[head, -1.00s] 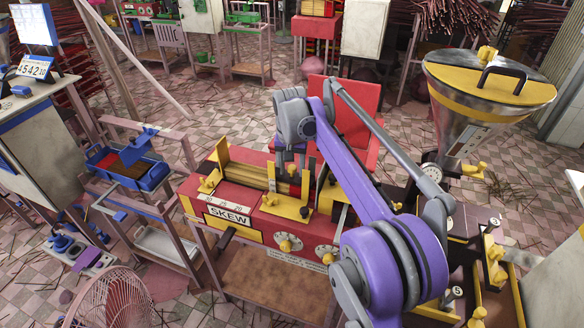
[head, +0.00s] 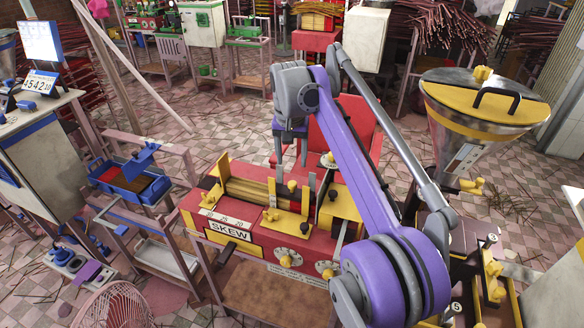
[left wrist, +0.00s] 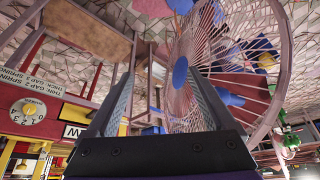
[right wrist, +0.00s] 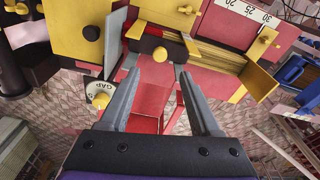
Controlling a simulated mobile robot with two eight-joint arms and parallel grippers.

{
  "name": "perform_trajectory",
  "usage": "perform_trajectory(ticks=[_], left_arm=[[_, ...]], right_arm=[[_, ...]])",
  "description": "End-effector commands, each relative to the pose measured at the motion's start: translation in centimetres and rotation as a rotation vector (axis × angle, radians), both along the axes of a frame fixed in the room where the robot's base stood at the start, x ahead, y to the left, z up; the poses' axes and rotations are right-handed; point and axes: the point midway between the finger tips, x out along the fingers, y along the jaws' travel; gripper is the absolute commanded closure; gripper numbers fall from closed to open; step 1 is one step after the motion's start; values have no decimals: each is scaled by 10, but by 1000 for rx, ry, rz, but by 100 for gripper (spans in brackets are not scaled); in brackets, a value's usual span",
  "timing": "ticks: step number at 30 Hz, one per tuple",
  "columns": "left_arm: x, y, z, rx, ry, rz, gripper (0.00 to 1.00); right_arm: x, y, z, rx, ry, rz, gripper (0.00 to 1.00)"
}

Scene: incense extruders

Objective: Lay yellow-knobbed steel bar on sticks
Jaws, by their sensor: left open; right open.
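The bundle of tan sticks (head: 250,190) lies in the open trough of the red and yellow SKEW machine; it also shows in the right wrist view (right wrist: 215,56). A yellow knob (right wrist: 160,55) on a dark part shows at the trough's end in the right wrist view. I cannot clearly make out the steel bar under it. My right gripper (right wrist: 158,72) is open and empty, its fingertips on either side of the knob in that picture, seemingly apart from it. My left gripper (left wrist: 165,85) is open and empty, outside the head view.
A pink fan (head: 115,305) stands at the front left and fills much of the left wrist view (left wrist: 190,75). A steel hopper (head: 470,130) with a yellow lid stands right. A red chair (head: 345,135) is behind the machine. A blue tray (head: 125,190) is left.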

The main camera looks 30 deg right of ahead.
Motion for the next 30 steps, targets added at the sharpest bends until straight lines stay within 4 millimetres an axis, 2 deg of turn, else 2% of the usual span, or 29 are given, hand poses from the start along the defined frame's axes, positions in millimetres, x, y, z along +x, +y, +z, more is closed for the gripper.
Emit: perform_trajectory(ticks=[3, 9, 14, 17, 23, 30], left_arm=[[0, 0, 2, 0, -1, 0, 12], [0, 0, 3, 0, -1, 0, 12], [0, 0, 2, 0, -1, 0, 12], [0, 0, 2, 0, -1, 0, 12], [0, 0, 2, 0, -1, 0, 12], [0, 0, 2, 0, -1, 0, 12]], right_arm=[[-1, 1, 10, 0, 0, 0, 36], [-3, 3, 13, 0, -2, 7, 36], [-22, 23, 8, -8, -32, 77, 36], [-48, 44, -2, -17, -67, 158, 36], [-120, 86, -45, -43, -147, 337, 36], [-222, 124, -125, -78, -241, 537, 36]])
